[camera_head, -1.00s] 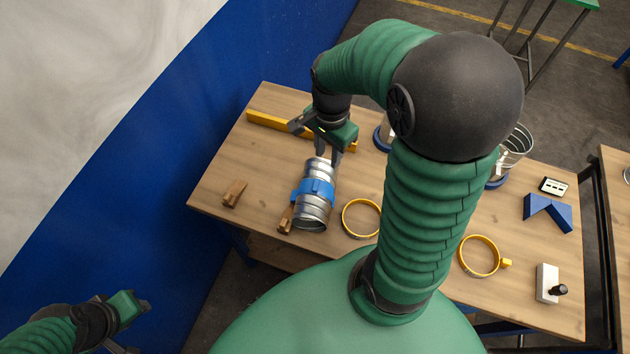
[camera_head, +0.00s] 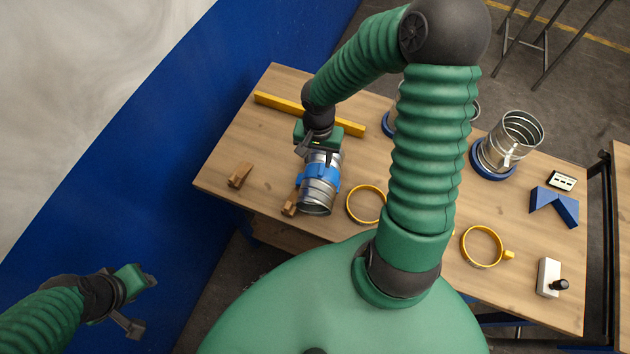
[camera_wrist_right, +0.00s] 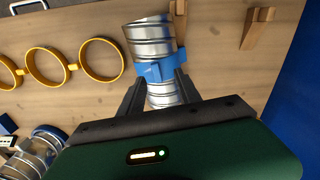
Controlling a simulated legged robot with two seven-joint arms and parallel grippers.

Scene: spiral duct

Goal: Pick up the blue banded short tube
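The short silver spiral tube with a blue band (camera_head: 318,196) lies on its side on the wooden table, beside a wooden wedge. My right gripper (camera_head: 319,164) has come down over its far part, with fingers on either side. In the right wrist view, the blue band (camera_wrist_right: 155,72) lies at the fingertips and the tube runs between the spread fingers (camera_wrist_right: 160,82). I see no clear sign of the fingers squeezing it. My left gripper (camera_head: 146,301) is open and empty, off the table at lower left.
Wooden wedges (camera_head: 240,174) stand left of the tube. A yellow bar (camera_head: 279,104) lies behind it, and a yellow ring (camera_head: 366,204) lies close on its right. Farther right are another ring (camera_head: 482,246), an upright duct (camera_head: 515,135), blue angled block (camera_head: 555,206) and white box (camera_head: 547,277).

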